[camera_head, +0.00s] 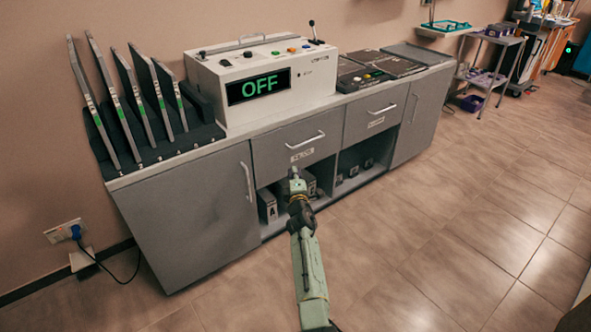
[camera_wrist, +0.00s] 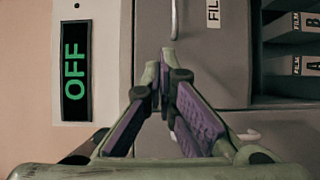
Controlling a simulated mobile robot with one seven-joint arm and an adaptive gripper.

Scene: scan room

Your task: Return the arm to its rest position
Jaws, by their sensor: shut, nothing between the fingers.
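My arm reaches forward from the bottom of the head view towards the grey cabinet. My gripper (camera_head: 292,173) is in front of the cabinet's open shelf, below the left drawer (camera_head: 297,143). In the wrist view my gripper (camera_wrist: 164,60) has its purple-padded fingers drawn together at the tips, with nothing held between them. I cannot tell from these views how far the fingertips are from the cabinet front.
A white control box (camera_head: 236,63) with a green OFF display stands on the cabinet top (camera_head: 205,148), beside a rack of upright panels (camera_head: 122,69). Film boxes (camera_head: 268,206) sit on the open shelf. The tiled floor (camera_head: 455,235) to the right is clear.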

